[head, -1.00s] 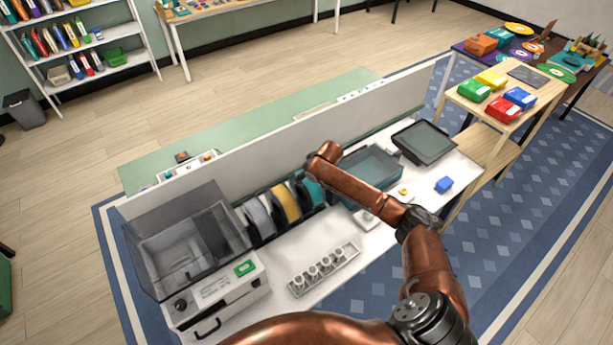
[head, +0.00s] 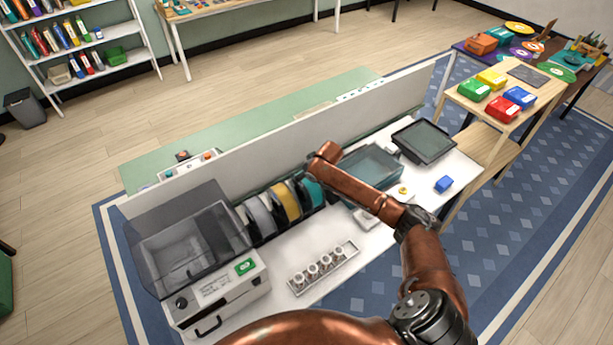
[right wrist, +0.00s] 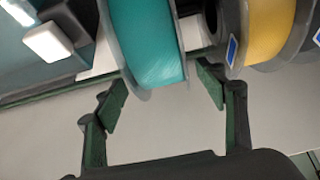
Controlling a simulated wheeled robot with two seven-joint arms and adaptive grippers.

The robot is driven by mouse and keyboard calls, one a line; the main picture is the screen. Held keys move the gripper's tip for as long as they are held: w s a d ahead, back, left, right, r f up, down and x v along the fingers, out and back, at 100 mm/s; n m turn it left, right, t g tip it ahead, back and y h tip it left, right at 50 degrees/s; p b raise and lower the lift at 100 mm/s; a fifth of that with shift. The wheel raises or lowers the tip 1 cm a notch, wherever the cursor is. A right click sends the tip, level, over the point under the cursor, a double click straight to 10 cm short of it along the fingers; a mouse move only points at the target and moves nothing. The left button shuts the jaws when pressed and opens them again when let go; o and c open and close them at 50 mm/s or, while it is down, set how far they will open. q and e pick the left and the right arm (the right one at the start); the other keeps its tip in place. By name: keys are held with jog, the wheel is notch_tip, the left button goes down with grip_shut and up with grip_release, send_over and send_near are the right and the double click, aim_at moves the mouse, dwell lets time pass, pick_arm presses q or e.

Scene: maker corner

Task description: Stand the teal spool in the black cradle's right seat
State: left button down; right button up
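The teal spool (head: 313,191) stands upright at the right end of a row of spools, partly hidden by my right arm in the head view. In the right wrist view the teal spool (right wrist: 147,45) lies ahead of my right gripper (right wrist: 163,95), whose two fingers are spread apart with nothing clamped between them. The black cradle (head: 268,236) shows as dark parts around the row of spools; I cannot tell whether the teal spool rests in its right seat. My right gripper is hidden in the head view. My left gripper is not in view.
A yellow spool (head: 287,202) and a silver spool (head: 259,217) stand left of the teal one. A blue-grey tray (head: 371,166) lies to the right. A printer-like machine (head: 215,290) and a rack of small cylinders (head: 322,267) are nearby. A low panel (head: 300,143) runs behind.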

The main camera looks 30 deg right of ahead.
jog(key=shift+s+f, duration=0.15)
jog(key=shift+f, duration=0.05)
jog(key=v, duration=1.2)
jog(key=shift+r, duration=0.15)
jog(key=shift+d, duration=0.1)
